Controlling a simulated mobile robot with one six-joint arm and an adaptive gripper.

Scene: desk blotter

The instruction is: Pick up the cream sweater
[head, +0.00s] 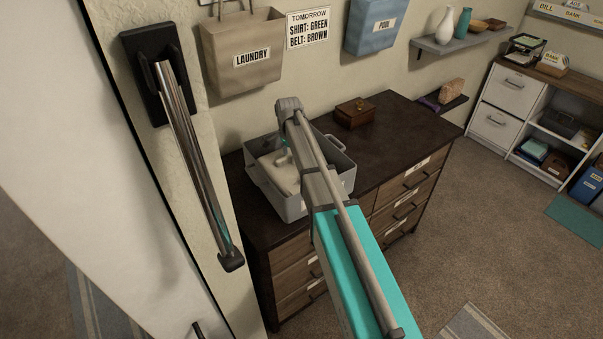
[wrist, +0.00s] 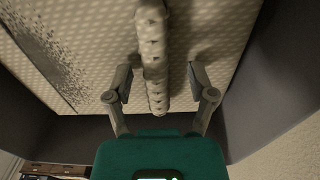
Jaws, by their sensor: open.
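A cream knitted piece, which looks like the cream sweater (head: 270,172), lies in a grey bin (head: 289,207) on top of the dark dresser. In the wrist view the cream dotted fabric (wrist: 95,60) lies flat, with a raised cream roll or fold (wrist: 152,55) standing out along its middle. My gripper (wrist: 159,78) is open, with one finger on each side of the roll's near end and a gap showing on both sides. In the head view my gripper (head: 284,157) is down at the bin, partly hidden by my arm.
The bin's grey wall (wrist: 268,80) rises close on the right in the wrist view. A small wooden box (head: 355,113) stands on the dresser (head: 395,137) behind the bin. A laundry holder (head: 243,50) and a blue holder (head: 373,25) hang on the wall above.

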